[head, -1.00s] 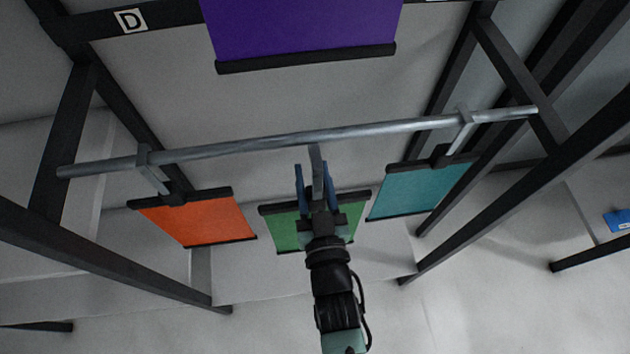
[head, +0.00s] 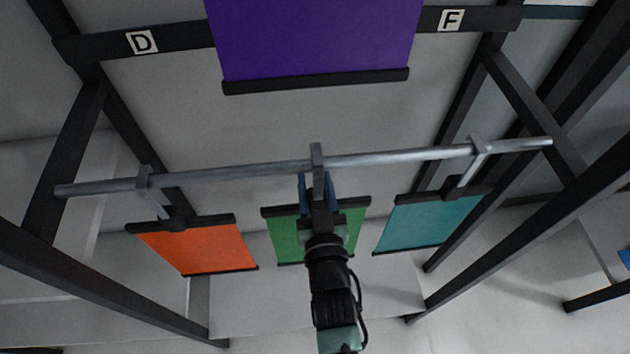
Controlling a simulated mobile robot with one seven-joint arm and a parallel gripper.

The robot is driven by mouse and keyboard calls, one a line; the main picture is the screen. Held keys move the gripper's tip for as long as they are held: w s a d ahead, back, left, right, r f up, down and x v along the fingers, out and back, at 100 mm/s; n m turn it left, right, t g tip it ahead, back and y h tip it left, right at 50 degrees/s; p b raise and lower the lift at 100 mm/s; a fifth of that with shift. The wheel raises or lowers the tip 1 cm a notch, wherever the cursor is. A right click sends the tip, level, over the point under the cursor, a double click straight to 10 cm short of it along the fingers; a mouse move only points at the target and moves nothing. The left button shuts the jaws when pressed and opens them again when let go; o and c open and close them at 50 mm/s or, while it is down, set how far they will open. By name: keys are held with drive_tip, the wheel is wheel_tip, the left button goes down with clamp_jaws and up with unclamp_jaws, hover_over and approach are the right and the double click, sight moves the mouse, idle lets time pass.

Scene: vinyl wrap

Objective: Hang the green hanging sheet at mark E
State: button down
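The green hanging sheet (head: 285,236) is at the middle of the lower rail, between the orange and teal sheets. Its grey hook (head: 317,158) shows in front of the rail, its top slightly above it; I cannot tell whether they touch. My gripper (head: 318,186) comes from below, its blue fingers on either side of the hook's stem, apparently shut on it. My wrist hides part of the green sheet. On the dark upper beam, labels D (head: 142,42) and F (head: 450,20) show. A purple sheet (head: 315,38) covers the beam between them; no E label is visible.
The grey rail (head: 390,158) crosses the frame. An orange sheet (head: 200,248) hangs at left and a teal sheet (head: 432,222) at right, close to the green one. Dark frame posts (head: 68,160) stand on both sides. The space between rail and purple sheet looks clear.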

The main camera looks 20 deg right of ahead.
drive_tip(key=shift+f, duration=0.1)
drive_tip(key=shift+c, duration=1.8)
unclamp_jaws()
drive_tip(key=shift+f, duration=0.1)
drive_tip(key=b+v, duration=0.3)
drive_tip(key=v, duration=1)
